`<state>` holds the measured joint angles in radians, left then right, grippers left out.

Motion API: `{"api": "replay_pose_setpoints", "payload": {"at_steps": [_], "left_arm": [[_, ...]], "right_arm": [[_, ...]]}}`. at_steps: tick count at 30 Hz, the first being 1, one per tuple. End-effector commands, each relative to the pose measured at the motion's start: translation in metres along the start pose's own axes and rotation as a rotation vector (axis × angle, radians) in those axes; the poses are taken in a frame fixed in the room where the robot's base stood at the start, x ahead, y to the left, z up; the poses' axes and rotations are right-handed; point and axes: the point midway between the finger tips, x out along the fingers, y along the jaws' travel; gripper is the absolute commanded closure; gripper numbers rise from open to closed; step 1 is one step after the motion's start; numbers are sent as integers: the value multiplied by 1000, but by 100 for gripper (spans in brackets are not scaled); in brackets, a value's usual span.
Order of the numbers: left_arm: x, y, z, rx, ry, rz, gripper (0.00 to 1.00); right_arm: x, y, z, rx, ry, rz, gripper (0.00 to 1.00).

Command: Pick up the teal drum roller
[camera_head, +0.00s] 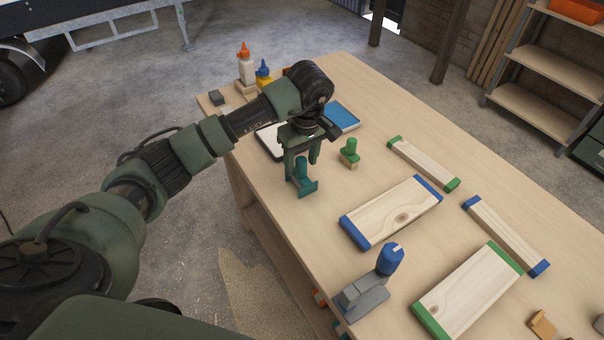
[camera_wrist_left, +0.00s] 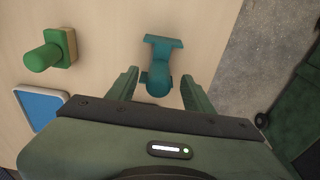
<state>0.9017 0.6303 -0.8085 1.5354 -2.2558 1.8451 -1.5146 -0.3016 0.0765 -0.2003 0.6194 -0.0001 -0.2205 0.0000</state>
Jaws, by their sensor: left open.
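The teal drum roller (camera_head: 302,172) stands on the wooden table near its left edge, a rounded upright part on a flat teal base. My left gripper (camera_head: 301,170) is over it, pointing down, with its fingers apart. In the left wrist view the teal drum roller (camera_wrist_left: 159,72) lies between and slightly beyond the two open fingertips (camera_wrist_left: 157,84), with a gap visible on the right side. I cannot tell whether the left fingertip touches it. My right gripper is in neither view.
A green stamp-like block (camera_head: 350,153) stands close to the right, with a blue tray (camera_head: 342,117) behind it. Glue bottles (camera_head: 246,64) are at the far end. Boards with blue ends (camera_head: 392,212) and a grey tool with a blue knob (camera_head: 389,259) are nearer.

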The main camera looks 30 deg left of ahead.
Motion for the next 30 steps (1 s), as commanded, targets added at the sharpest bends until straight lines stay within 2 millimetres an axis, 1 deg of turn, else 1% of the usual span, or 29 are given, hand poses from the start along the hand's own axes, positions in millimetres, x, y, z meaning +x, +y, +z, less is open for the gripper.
{"api": "replay_pose_setpoints", "payload": {"at_steps": [1, 6, 9, 13, 18, 19, 20, 21, 23, 24, 25, 30], "left_arm": [[4, 0, 1, 0, -3, -3, 49], [28, 0, 2, -1, -7, -4, 49], [43, 1, 1, -1, -5, -1, 49], [51, 1, 1, -1, -3, 2, 49], [52, 1, 1, 0, -3, 3, 49], [52, 1, 1, 0, -3, 3, 51], [52, 1, 1, 0, -3, 3, 60], [52, 1, 1, 0, -3, 3, 71], [52, 1, 1, -1, -3, 3, 88], [51, 1, 1, -1, -3, 3, 99], [51, 1, 1, -1, -3, 3, 100], [51, 2, 1, -1, -2, 4, 100]], "right_arm": [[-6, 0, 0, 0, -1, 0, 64], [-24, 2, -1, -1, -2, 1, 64], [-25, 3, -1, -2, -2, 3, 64], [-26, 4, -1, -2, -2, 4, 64], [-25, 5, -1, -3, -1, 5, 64], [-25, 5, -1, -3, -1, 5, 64], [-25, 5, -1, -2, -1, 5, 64], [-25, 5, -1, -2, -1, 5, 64], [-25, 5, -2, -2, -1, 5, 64], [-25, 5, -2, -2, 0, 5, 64], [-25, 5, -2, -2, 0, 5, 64], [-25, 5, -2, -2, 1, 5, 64]]}}
